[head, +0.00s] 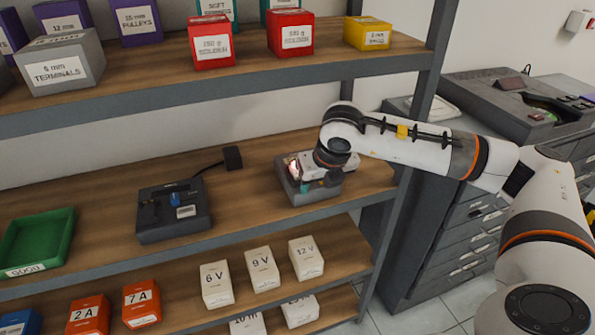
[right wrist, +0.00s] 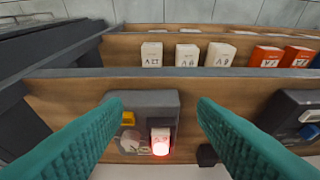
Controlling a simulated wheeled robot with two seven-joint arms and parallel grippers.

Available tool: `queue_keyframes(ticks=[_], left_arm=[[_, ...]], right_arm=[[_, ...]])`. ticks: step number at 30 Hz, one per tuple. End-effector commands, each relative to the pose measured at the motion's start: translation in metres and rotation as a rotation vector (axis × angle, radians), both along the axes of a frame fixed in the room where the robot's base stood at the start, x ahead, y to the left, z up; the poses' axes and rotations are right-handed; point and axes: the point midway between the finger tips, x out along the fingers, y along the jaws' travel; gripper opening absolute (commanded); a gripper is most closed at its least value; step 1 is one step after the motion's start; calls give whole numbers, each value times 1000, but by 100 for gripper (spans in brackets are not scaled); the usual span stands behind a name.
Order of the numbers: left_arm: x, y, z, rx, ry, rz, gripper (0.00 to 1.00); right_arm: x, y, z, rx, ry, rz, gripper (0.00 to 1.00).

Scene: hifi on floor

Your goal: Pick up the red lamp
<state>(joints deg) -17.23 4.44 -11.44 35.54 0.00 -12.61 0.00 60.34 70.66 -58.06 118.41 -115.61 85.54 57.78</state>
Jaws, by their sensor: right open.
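The red lamp (right wrist: 161,142) glows in a white holder on a grey box (right wrist: 158,102), between my green fingers in the right wrist view. In the head view its glow (head: 293,167) shows at the left of my right wrist, on the grey box on the middle shelf. My right gripper (right wrist: 158,106) is open, with one finger on each side of the lamp. It is empty, and I cannot tell whether the fingers touch anything. In the head view my wrist hides most of the fingers and part of the box. My left gripper is in neither view.
A dark device with a blue part (head: 173,208) and a small black block (head: 233,158) stand left on the middle shelf (head: 260,215). A green tray (head: 37,240) is farther left. The upper shelf (head: 250,62) holds several boxes; white boxes (head: 262,268) stand below. A shelf post (head: 398,205) is at the right.

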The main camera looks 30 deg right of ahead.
Motion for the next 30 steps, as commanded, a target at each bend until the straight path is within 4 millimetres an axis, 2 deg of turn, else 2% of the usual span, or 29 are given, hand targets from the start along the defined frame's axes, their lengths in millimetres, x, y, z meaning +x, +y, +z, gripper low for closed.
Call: queue_keyframes(ticks=[5,12,18,26,30], left_arm=[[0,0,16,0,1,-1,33],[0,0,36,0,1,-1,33],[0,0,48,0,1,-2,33],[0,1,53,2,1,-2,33],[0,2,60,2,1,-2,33]], right_arm=[[27,-7,6,-4,0,-6,53],[72,-18,5,-3,1,-3,53],[102,-25,4,-2,1,-2,53],[116,-28,-2,-3,3,1,53],[122,-30,-19,-3,6,-1,53]])
